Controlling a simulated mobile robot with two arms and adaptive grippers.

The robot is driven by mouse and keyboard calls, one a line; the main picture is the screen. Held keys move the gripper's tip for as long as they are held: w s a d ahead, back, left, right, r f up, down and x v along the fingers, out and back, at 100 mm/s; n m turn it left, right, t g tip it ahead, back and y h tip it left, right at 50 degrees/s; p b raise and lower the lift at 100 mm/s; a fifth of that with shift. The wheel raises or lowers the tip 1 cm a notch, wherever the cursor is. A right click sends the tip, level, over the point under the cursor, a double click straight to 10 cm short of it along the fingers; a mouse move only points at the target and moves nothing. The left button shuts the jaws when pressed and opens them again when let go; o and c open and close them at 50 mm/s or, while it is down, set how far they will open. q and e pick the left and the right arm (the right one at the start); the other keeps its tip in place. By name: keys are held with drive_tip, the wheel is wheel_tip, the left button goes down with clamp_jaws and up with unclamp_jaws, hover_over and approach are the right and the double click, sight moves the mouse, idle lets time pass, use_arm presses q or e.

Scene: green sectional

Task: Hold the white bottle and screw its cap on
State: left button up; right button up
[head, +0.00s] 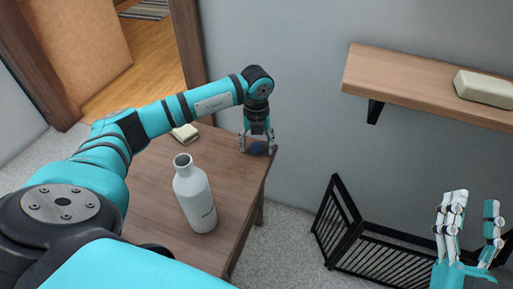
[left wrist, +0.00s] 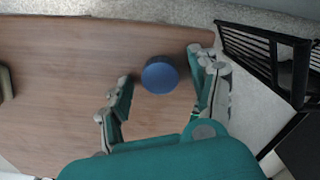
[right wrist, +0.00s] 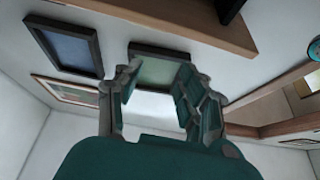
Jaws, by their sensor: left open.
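The white bottle (head: 195,195) stands upright and uncapped on the wooden table. A dark blue round cap (head: 257,148) lies near the table's far right corner. My left gripper (head: 258,147) is lowered over the cap with its fingers open on either side. In the left wrist view the blue cap (left wrist: 160,75) sits between the open fingertips (left wrist: 165,82), with a gap to the left finger; whether the right finger touches it I cannot tell. My right gripper (head: 468,212) is raised at the right, away from the table, open and empty; its fingers (right wrist: 155,85) also show in the right wrist view.
A pale yellowish block (head: 185,132) lies at the table's back edge (head: 232,140). A wooden wall shelf (head: 420,84) holds a cream box (head: 485,88). A black slatted rack (head: 375,250) stands on the floor right of the table. Bare tabletop lies around the bottle.

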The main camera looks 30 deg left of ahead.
sight(257, 146)
use_arm(q)
drive_tip(key=c, duration=0.8)
drive_tip(key=shift+o, duration=0.2)
drive_tip(key=shift+r, duration=0.2)
use_arm(e)
drive_tip(key=shift+w, duration=0.1)
use_arm(q)
wheel_tip(257, 146, up, 4)
drive_tip(key=shift+f+p, duration=0.2)
drive_tip(key=shift+p, duration=0.65)
drive_tip(key=s+a, duration=0.2)
drive_tip(key=s, duration=0.2)
drive_tip(key=s+a+p, duration=0.1)
drive_tip(key=s+a, duration=0.2)
drive_tip(key=s, duration=0.2)
drive_tip(key=s+a+r+p, duration=0.1)
drive_tip(key=s+a, duration=0.1)
drive_tip(key=s, duration=0.3)
drive_tip(key=shift+s+a, duration=0.1)
drive_tip(key=shift+a, duration=0.15)
use_arm(e)
wheel_tip(257, 146, down, 16)
drive_tip(key=s+d+g+h, duration=0.1)
drive_tip(key=d+g+h, duration=0.1)
drive_tip(key=g, duration=0.8)
drive_tip(key=shift+s+d+m+h, duration=0.3)
drive_tip(key=shift+s+d+h, duration=0.1)
drive_tip(key=shift+h, duration=0.4)
